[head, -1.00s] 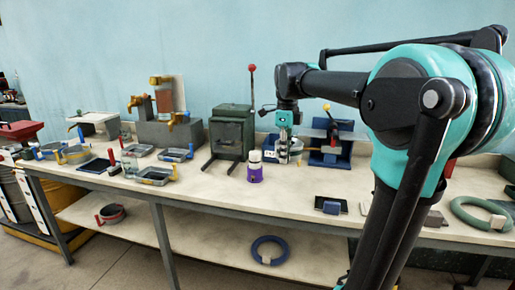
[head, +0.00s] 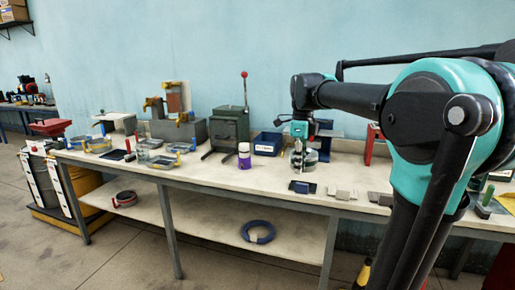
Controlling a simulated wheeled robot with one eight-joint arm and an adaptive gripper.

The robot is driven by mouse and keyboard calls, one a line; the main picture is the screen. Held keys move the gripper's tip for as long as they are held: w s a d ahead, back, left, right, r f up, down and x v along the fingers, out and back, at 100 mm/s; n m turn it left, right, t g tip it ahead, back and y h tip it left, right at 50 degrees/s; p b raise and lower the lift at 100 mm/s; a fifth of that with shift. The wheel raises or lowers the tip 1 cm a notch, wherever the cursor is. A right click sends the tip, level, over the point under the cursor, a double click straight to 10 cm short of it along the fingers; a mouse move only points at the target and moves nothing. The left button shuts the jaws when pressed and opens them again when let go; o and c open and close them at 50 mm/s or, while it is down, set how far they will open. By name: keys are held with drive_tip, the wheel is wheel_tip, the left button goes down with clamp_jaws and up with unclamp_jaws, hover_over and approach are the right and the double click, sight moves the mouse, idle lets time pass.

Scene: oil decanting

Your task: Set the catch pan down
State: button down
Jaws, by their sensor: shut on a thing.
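My gripper (head: 298,164) hangs fingers-down over the workbench (head: 225,174), right of the purple-and-white bottle (head: 244,157). It is shut on a grey, round, shallow pan, which I take as the catch pan (head: 312,157). The pan is small in view and partly hidden by the fingers. It is close to the bench top; I cannot tell whether it touches it.
A green press (head: 228,131) with a red-knobbed lever and a blue bin (head: 267,144) stand behind. A dark flat pad with a blue block (head: 303,187) lies in front, with grey plates (head: 342,192) to its right. Other trays (head: 162,162) crowd the left.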

drive_tip(key=shift+s+d+f, duration=0.1)
drive_tip(key=shift+s+d, duration=0.1)
drive_tip(key=shift+w+a+f+n, duration=0.1)
drive_tip(key=shift+w+f+n, duration=0.2)
drive_tip(key=shift+w+f, duration=0.15)
drive_tip(key=w+d+f+n, duration=0.2)
drive_tip(key=w+f+n, duration=0.2)
drive_tip(key=f+n, duration=0.45)
drive_tip(key=w+d+f+n, duration=0.1)
drive_tip(key=w+f+n, duration=0.4)
drive_tip(key=f, duration=0.6)
drive_tip(key=w+d+f+n, duration=0.2)
drive_tip(key=w+f+n, duration=0.1)
drive_tip(key=f+n, duration=0.65)
drive_tip(key=s+f, duration=0.5)
drive_tip(key=f, duration=0.3)
drive_tip(key=shift+s, duration=0.3)
